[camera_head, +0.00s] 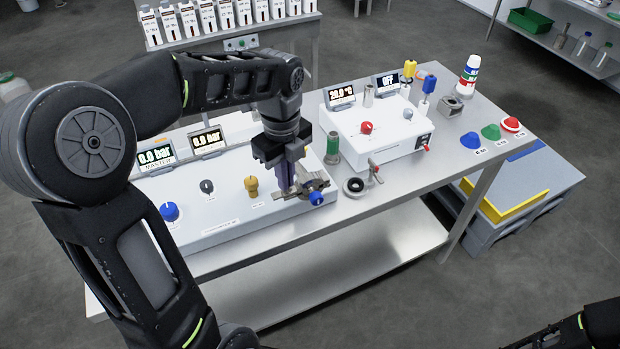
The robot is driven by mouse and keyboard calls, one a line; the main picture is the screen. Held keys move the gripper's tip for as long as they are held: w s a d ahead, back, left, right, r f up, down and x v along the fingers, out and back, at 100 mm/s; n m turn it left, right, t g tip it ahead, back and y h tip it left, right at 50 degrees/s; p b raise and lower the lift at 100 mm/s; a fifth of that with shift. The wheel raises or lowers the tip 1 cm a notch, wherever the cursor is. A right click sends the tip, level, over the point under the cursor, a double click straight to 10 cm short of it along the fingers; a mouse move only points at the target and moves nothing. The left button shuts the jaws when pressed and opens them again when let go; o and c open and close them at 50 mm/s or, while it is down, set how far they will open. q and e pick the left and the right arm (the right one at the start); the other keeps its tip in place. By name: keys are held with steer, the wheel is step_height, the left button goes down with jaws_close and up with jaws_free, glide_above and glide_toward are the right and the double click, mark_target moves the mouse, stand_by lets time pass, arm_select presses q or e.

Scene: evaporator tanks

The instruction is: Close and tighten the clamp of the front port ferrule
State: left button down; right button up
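My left gripper (290,188) points down over the right end of the long white panel box (215,205). Its fingertips are close to a metal clamp-like fitting (318,184) with a blue knob (317,198) at the box's front right corner. The arm and fingers partly hide this fitting, so I cannot tell whether they touch it or are open or shut. Whether the clamp is closed cannot be made out.
A white box (375,130) with displays stands behind the ring port. A green-and-metal cylinder (332,147) stands close right of my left gripper. Coloured cones (491,132) and a bottle (468,76) are at the table's right end. The front table strip (390,190) is mostly clear.

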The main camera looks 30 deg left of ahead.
arm_select(q)
steer(key=shift+m, duration=0.9)
steer(key=shift+m, duration=0.7)
steer(key=c, duration=1.6)
jaws_free()
steer(key=shift+o, duration=0.2)
step_height(320, 180, up, 8)
steer(key=shift+f+b, duration=0.1)
steer(key=shift+b, duration=0.55)
